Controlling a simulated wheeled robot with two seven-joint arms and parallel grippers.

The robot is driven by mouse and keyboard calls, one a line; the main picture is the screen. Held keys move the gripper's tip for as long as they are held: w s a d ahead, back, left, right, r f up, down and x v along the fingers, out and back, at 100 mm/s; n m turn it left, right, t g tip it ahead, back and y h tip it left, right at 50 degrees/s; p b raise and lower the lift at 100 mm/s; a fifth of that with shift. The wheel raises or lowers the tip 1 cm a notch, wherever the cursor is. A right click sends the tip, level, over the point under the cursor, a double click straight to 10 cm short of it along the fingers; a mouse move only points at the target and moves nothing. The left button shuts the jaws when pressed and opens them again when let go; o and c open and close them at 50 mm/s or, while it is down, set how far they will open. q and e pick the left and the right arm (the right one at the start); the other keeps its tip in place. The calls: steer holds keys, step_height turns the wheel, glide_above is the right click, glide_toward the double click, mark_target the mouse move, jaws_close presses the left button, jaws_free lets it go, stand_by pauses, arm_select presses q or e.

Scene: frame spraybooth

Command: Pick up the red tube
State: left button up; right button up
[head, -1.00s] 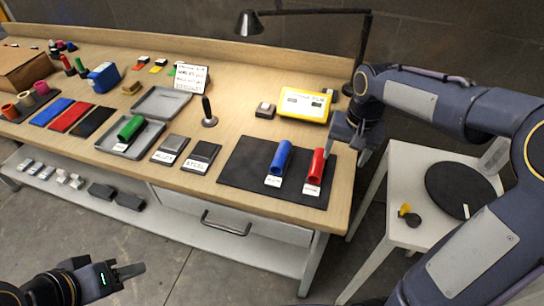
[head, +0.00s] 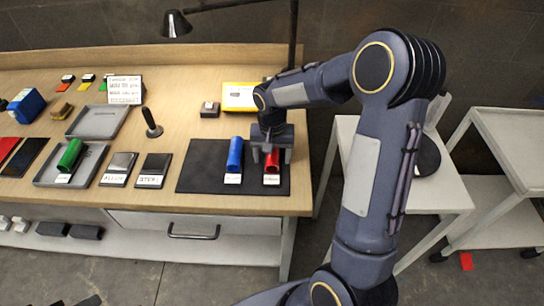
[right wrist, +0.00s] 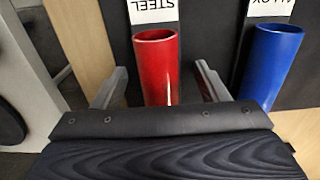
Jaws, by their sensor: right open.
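The red tube (head: 272,161) lies on a black mat (head: 205,168) near the right end of the workbench, with a white label at its near end. In the right wrist view the red tube (right wrist: 157,65) lies between the two open fingers of my right gripper (right wrist: 157,85), with its label reading "STEEL". My right gripper (head: 271,145) is over the far part of the tube and hides some of it. I cannot tell whether a finger touches it.
A blue tube (head: 235,155) lies just left of the red one and shows close by in the right wrist view (right wrist: 275,65). A green tube (head: 70,155) lies in a grey tray (head: 92,165). A yellow box (head: 238,97) and lamp stand behind. A white table stands at right.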

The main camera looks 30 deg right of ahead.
steer(key=shift+c, duration=0.2)
steer(key=c, duration=1.1)
steer(key=shift+r, duration=0.15)
